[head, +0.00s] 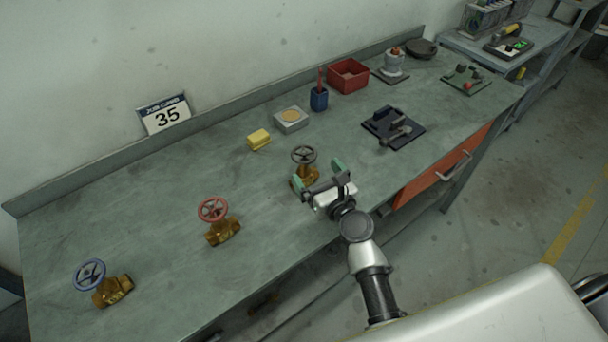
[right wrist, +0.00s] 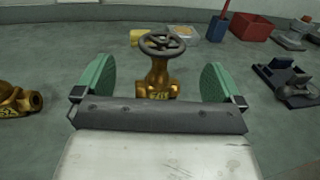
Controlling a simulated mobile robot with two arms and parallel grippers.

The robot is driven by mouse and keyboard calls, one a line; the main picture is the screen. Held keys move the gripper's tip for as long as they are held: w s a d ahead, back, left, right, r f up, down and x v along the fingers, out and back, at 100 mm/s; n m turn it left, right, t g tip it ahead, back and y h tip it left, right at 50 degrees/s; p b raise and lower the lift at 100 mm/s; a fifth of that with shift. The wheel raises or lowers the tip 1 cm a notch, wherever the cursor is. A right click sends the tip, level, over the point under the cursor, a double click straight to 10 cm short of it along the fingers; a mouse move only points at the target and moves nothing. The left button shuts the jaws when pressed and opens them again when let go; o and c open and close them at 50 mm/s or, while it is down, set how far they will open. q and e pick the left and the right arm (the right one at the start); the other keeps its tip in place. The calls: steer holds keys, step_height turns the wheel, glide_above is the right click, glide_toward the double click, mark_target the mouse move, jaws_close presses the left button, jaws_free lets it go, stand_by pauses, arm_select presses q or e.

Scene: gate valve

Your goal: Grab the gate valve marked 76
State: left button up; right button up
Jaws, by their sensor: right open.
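Three brass gate valves stand on the grey-green workbench (head: 150,205). One has a black handwheel (head: 304,154), one a red handwheel (head: 212,209), and one a blue handwheel (head: 90,274). The black-wheeled valve stands upright in the middle of the right wrist view (right wrist: 158,80); a small marking shows on its body but I cannot read it surely. My right gripper (head: 317,176) is open, with green finger pads on either side of this valve and slightly short of it. It holds nothing. Part of another brass valve (right wrist: 14,98) shows at the left. My left gripper is not in view.
Behind the valves are a yellow block (head: 259,139), a grey box (head: 291,119), a blue cup (head: 319,98) and a red bin (head: 348,76). A dark vise-like fixture (head: 393,128) lies to the right. A sign reading 35 (head: 165,115) leans at the wall.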

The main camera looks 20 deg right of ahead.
mark_target(304, 152)
steer(key=w, duration=0.5)
steer(key=w+a, duration=0.1)
steer(key=w, duration=0.1)
steer(key=shift+w, duration=0.35)
steer(key=shift+s, duration=0.1)
steer(key=shift+c, duration=0.3)
steer(key=shift+c, duration=1.3)
steer(key=c, duration=1.4)
